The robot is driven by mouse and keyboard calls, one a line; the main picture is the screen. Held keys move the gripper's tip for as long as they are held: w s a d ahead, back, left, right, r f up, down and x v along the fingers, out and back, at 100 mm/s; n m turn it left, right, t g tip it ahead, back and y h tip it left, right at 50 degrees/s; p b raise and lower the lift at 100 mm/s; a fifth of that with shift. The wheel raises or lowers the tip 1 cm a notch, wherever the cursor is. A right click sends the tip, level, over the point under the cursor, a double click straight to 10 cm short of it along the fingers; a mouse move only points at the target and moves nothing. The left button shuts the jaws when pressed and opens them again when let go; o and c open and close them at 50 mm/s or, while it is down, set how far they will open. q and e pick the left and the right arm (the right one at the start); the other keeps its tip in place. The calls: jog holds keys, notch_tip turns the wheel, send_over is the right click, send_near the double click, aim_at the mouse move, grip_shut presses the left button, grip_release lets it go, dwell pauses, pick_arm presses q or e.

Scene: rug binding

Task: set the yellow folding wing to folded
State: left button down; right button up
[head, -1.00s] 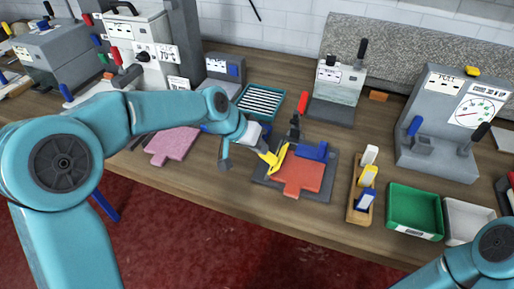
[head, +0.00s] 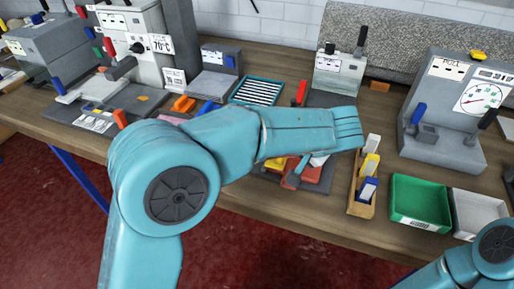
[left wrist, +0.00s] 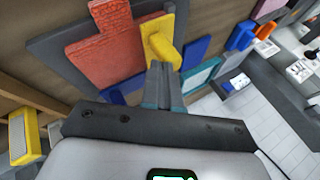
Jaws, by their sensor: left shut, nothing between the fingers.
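The yellow folding wing (left wrist: 163,40) lies at the edge of the red piece (left wrist: 103,48) on the grey plate (left wrist: 48,42) in the left wrist view. A little yellow (head: 273,163) and red (head: 290,174) shows below my left arm in the head view; the arm hides most of the plate. My left gripper (left wrist: 163,70) is shut and empty. Its fingertips are right at the wing's near end; I cannot tell whether they touch it. The wing's exact tilt is unclear. My right arm shows at the lower right corner, but its gripper is out of view.
A blue part (left wrist: 118,92) sits at the plate's near edge. A wooden rack (head: 360,208) with white, yellow and blue blocks stands right of the plate, then a green bin (head: 418,229) and a grey bin (head: 477,195). Machines stand along the back.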

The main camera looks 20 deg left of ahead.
aim_at(283, 164)
pick_arm(q)
jog(key=f+y, duration=0.1)
jog(key=f+y+b, duration=0.1)
jog(key=f, duration=0.1)
jog(key=f+y, duration=0.1)
jog(key=shift+s+d+f+m+b, duration=0.25)
jog(key=shift+s+d+m+b, duration=0.05)
jog(key=shift+s+m+b, duration=0.1)
jog(key=shift+d+f+y+b, duration=0.2)
jog(key=shift+f+y+b, duration=0.3)
jog(key=shift+y, duration=0.5)
jog(key=c, duration=1.7)
grip_release()
jog(key=shift+d+f, duration=0.15)
jog(key=shift+f, duration=0.05)
jog(key=shift+c, duration=0.8)
jog(key=shift+w+a+f, duration=0.25)
jog(key=shift+w+f, duration=0.05)
jog(key=shift+w, duration=0.2)
grip_shut()
jog(key=shift+s+d+r, duration=0.1)
jog(key=shift+r, duration=0.05)
jog(key=shift+r, duration=0.25)
